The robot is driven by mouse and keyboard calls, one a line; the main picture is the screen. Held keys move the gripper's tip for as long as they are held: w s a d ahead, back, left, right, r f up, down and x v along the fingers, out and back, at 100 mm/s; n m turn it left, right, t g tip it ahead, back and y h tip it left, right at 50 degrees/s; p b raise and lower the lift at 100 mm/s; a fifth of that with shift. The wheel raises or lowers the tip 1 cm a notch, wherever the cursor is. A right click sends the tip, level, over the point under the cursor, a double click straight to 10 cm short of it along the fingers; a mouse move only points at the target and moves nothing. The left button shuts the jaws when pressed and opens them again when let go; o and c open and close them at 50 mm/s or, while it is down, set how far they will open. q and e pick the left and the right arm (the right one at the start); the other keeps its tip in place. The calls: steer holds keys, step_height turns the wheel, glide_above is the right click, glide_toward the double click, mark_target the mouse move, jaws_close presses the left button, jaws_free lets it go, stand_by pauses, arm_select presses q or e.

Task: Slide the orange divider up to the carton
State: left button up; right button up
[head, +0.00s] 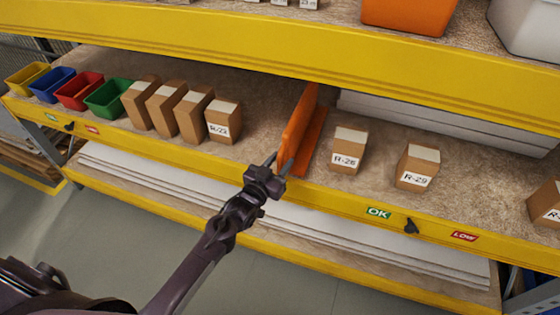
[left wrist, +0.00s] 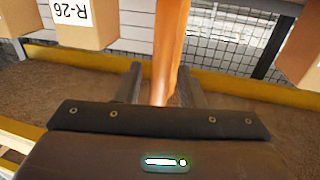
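The orange divider (head: 301,125) stands upright on the shelf, with its flat foot to its right. Carton R-22 (head: 223,121) stands left of it, with a clear gap between them. Carton R-26 (head: 347,150) stands to its right, near its foot; it also shows in the left wrist view (left wrist: 84,22). My left gripper (head: 277,163) is at the divider's front end. In the left wrist view, its open fingers (left wrist: 161,85) stand on either side of the orange divider (left wrist: 168,50), with some space visible on both sides. My right gripper is not in view.
Several plain cartons (head: 165,104) stand in a row left of R-22, beyond them colored bins (head: 76,92). Carton R-29 (head: 417,167) stands right of R-26. The yellow front rail (head: 330,203) and upper shelf beam (head: 230,48) bound the shelf opening.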

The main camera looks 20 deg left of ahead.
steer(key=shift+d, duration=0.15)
arm_select(q)
steer(key=c, duration=0.7)
steer(key=shift+a, duration=0.1)
jaws_close()
steer(key=a+b, duration=0.2)
steer(key=a, duration=1.7)
steer(key=shift+w+a+b, duration=0.15)
steer(key=shift+w+b, duration=0.2)
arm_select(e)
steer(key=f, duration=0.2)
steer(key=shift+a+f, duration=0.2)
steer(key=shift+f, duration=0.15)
arm_select(q)
steer(key=o, duration=0.7)
jaws_free()
steer(key=b+v, duration=0.1)
steer(key=v, duration=0.6)
steer(key=shift+s, duration=0.4)
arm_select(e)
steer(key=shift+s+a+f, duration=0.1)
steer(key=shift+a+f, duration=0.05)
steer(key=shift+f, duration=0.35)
